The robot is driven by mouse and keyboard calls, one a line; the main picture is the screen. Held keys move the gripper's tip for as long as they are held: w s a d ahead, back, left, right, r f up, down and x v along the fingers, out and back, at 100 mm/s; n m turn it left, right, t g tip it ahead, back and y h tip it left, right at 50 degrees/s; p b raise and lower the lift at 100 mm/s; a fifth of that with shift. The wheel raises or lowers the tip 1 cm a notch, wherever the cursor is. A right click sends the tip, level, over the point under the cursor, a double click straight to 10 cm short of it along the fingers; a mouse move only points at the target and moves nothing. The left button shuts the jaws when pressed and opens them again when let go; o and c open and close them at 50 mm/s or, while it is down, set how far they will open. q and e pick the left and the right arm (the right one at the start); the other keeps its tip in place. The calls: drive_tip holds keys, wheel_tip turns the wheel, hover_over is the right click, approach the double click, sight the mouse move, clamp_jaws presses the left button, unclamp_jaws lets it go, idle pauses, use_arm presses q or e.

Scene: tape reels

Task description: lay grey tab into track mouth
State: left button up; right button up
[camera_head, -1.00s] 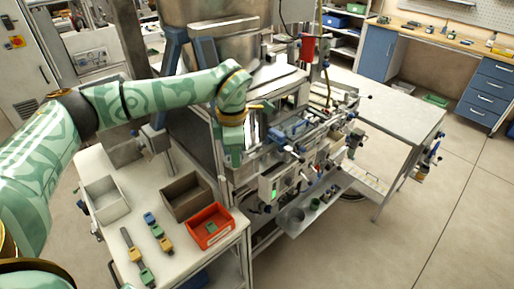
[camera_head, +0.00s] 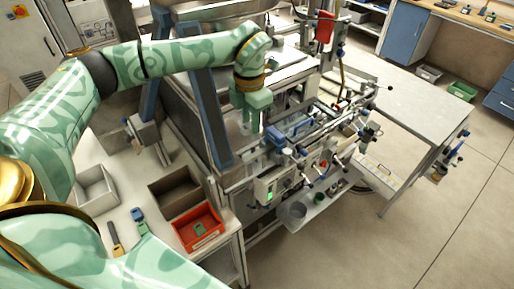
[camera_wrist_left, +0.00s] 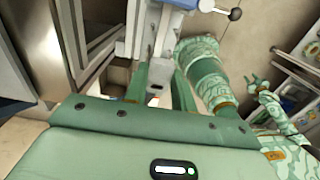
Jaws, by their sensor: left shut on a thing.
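My left gripper (camera_head: 250,122) hangs above the front of the machine, fingers down, close to the blue part of the rail assembly. In the left wrist view its fingers (camera_wrist_left: 160,88) are shut on a small grey piece (camera_wrist_left: 155,90), which I take for the grey tab. The tab cannot be made out in the head view. Beyond the fingertips in the wrist view is a pale metal channel (camera_wrist_left: 146,32), which may be the track; its mouth cannot be told clearly. The tab appears apart from it.
The machine's blue block (camera_head: 275,137) and rods with black knobs stand close to the gripper. An orange bin (camera_head: 181,233), a brown bin (camera_head: 165,205) and a pale bin (camera_head: 88,205) sit on the left table. A grey table (camera_head: 415,105) at the right is clear.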

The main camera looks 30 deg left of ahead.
use_arm(q)
hover_over(252, 156)
wheel_tip(252, 156, down, 6)
drive_tip(key=shift+s+f+p, duration=0.15)
drive_tip(key=shift+f+p, duration=0.05)
drive_tip(key=shift+p, duration=0.15)
wheel_tip(252, 156, down, 4)
drive_tip(key=shift+r, duration=0.2)
use_arm(e)
drive_tip(key=shift+s+r, duration=0.25)
drive_tip(key=shift+r, duration=0.35)
use_arm(q)
drive_tip(key=shift+f, duration=0.55)
drive_tip(key=o, duration=1)
drive_tip(key=shift+r, duration=0.1)
use_arm(e)
drive_tip(key=shift+f, duration=0.25)
